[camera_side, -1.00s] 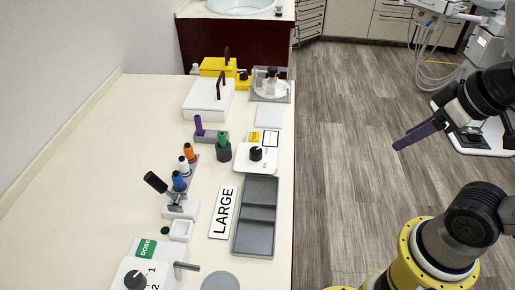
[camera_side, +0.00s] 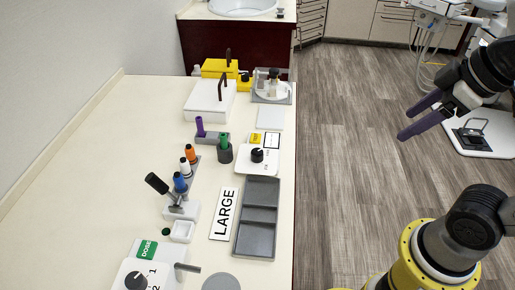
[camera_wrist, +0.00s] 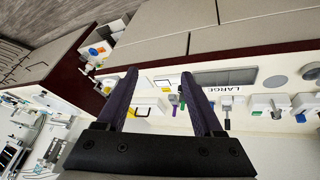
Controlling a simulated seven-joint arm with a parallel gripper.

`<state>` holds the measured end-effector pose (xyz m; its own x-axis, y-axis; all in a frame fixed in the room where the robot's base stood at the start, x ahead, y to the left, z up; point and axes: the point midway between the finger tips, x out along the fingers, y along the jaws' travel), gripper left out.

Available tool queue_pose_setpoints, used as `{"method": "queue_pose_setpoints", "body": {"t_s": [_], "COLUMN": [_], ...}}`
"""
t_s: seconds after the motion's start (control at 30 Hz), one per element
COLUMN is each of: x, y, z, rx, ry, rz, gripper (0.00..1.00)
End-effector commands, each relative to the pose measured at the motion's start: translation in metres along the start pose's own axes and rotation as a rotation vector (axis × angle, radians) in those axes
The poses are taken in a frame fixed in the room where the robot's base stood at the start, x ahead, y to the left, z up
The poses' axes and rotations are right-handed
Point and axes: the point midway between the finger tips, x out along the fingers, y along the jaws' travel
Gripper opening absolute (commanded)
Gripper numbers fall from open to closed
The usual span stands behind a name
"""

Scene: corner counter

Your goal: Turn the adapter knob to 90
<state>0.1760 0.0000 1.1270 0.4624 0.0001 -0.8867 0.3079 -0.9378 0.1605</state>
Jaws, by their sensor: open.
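A black knob (camera_side: 257,155) stands on a white plate (camera_side: 244,162) near the counter's right edge, with a yellow label (camera_side: 255,139) behind it. A second black knob (camera_side: 135,281) sits on a white DOSE unit with marks 1 and 2 at the front left; I cannot read which is called the adapter. My gripper (camera_side: 408,123) is open and empty, over the floor to the right of the counter, well apart from both knobs. In the wrist view, my gripper's two dark purple fingers (camera_wrist: 158,73) are spread, with the counter items small beyond them.
A grey divided tray (camera_side: 240,238) and a LARGE sign (camera_side: 224,213) lie in front of the plate. A green-topped holder (camera_side: 224,150) stands just left of it. Colored handles, a white box (camera_side: 210,98) and a yellow box (camera_side: 219,67) stand further left and back.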

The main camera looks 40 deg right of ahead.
Motion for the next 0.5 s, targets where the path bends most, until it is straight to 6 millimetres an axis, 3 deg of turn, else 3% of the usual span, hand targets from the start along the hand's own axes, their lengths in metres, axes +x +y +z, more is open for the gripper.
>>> {"method": "queue_pose_setpoints", "body": {"t_s": [0.27,0.5], "x": [-0.014,0.01], "y": [0.013,0.006], "z": [-0.079,-0.161], "rx": [-0.388,-0.732], "ry": [-0.058,-0.125], "rz": [-0.061,-0.16], "gripper": [0.69,0.69]}}
